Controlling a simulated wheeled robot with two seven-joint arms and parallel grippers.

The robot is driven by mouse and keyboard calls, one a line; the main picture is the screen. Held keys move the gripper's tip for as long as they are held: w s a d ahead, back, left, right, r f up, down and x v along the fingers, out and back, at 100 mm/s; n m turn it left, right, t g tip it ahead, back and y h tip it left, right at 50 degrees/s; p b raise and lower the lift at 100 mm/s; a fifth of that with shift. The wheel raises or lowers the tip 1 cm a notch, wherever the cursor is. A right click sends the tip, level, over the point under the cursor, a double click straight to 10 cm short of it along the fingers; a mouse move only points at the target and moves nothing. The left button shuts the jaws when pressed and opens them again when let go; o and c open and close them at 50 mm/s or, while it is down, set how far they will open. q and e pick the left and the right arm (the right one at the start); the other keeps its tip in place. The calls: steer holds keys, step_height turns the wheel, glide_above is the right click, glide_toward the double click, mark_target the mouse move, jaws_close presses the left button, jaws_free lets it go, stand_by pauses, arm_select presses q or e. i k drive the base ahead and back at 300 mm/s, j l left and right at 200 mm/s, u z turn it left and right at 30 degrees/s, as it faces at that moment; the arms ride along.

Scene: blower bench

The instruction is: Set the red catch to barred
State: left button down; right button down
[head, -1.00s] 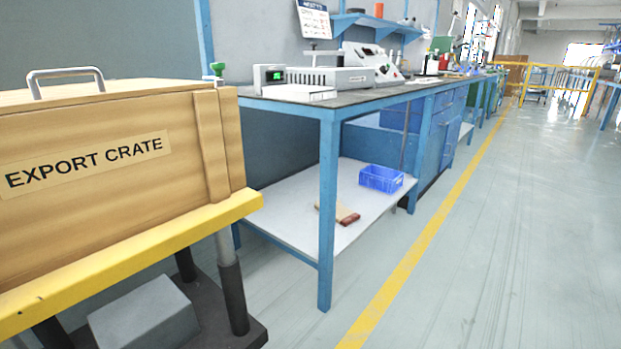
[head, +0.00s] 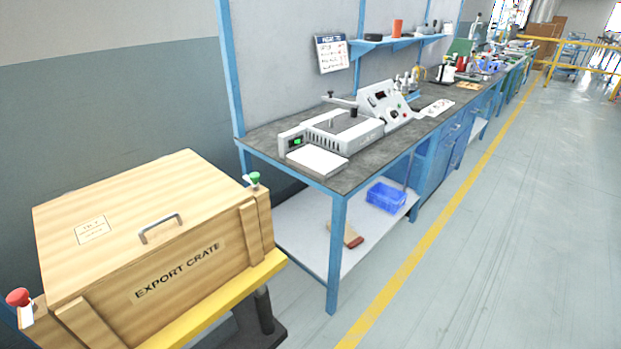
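A red knob (head: 18,297), which looks like the red catch, stands at the left end of the wooden export crate (head: 150,235), at the lower left of the head view. A white part shows just below it. Its exact setting is too small to tell. A green knob (head: 254,179) stands at the crate's right end. The crate's lid is down, with a metal handle (head: 161,229) on it. Neither of my grippers is in view.
The crate rests on a yellow-edged stand (head: 228,302). A blue bench (head: 337,250) with a white machine (head: 345,130) stands behind and right of it. A blue bin (head: 386,197) sits on its lower shelf. The floor (head: 500,250) at the right is clear.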

mark_target(19, 297)
steer(key=u, duration=2)
